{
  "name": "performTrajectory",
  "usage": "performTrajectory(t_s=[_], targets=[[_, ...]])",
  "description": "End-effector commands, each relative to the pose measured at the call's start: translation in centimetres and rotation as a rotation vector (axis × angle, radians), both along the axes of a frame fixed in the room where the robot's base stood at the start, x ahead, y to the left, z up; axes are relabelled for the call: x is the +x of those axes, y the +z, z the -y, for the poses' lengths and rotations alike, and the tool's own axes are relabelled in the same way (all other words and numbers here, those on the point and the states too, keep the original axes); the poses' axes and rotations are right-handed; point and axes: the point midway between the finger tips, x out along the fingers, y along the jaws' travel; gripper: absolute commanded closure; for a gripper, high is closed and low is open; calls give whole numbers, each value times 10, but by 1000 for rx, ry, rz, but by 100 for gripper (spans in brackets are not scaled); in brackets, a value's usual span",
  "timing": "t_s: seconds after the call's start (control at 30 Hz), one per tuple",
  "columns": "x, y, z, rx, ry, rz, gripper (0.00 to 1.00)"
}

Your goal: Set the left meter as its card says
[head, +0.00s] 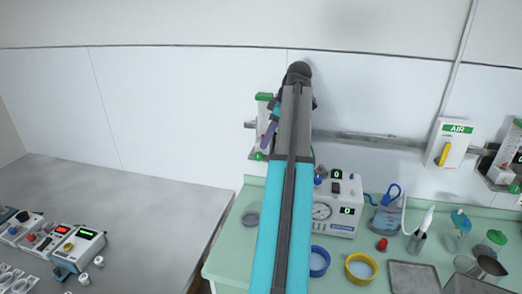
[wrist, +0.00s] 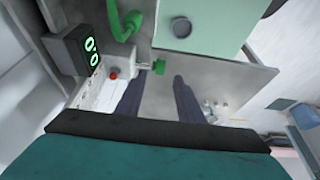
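The left meter (head: 263,141) is on the wall rail in the head view, white with green parts, mostly hidden behind my arm. In the wrist view its pale body (wrist: 98,92) has a dark display (wrist: 88,50) with green ring-shaped digits that look like zeros. A small red ball (wrist: 113,76) and a green knob (wrist: 158,67) on a short stem show beside it. My gripper (wrist: 157,82) is open, its two dark fingers apart. The knob appears just beyond and between the fingertips; contact cannot be told. I cannot make out a readable card.
A white AIR box (head: 452,143) with a yellow lever and a second meter (head: 508,155) are to the right. Below, the green counter (head: 228,254) holds a gauge device (head: 337,203), blue and yellow rings, a tray and cups. A grey table (head: 130,205) with devices is at left.

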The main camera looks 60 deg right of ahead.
Motion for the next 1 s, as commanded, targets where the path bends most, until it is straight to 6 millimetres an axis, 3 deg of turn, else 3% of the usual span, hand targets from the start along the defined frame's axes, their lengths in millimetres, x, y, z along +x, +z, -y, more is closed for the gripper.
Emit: performTrajectory(t_s=[0.5,1.0], targets=[[19,-49,-7,1,-1,0,66],[22,-60,-7,0,-2,0,66]])
